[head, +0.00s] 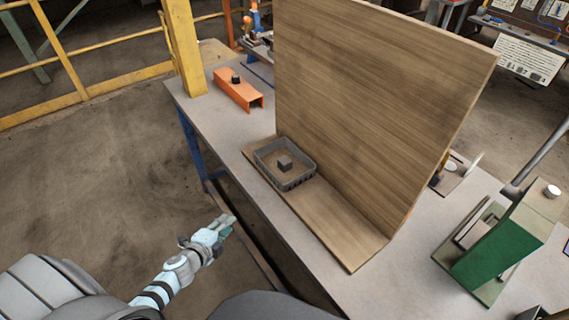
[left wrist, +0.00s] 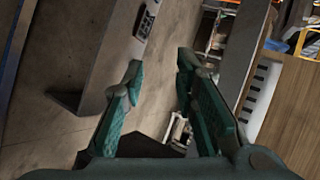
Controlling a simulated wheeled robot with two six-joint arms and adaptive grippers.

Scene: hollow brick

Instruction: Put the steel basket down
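The steel basket (head: 297,178), a grey shallow square tray with slotted walls, sits upright on the wooden base board (head: 340,230), close to the tall wooden panel. A small grey block (head: 285,163) is inside it. My left gripper (head: 229,223) is off the table's near edge, left of and nearer than the basket, and apart from it. In the left wrist view its two teal fingers (left wrist: 160,78) are spread with nothing between them. The basket cannot be made out in that view. My right gripper is not in view.
The tall wooden panel (head: 380,95) rises behind the basket. An orange channel piece (head: 238,90) lies at the table's far left, near a yellow post (head: 184,45). A green block-shaped fixture (head: 500,250) stands at the right. The table (head: 225,130) is clear left of the basket.

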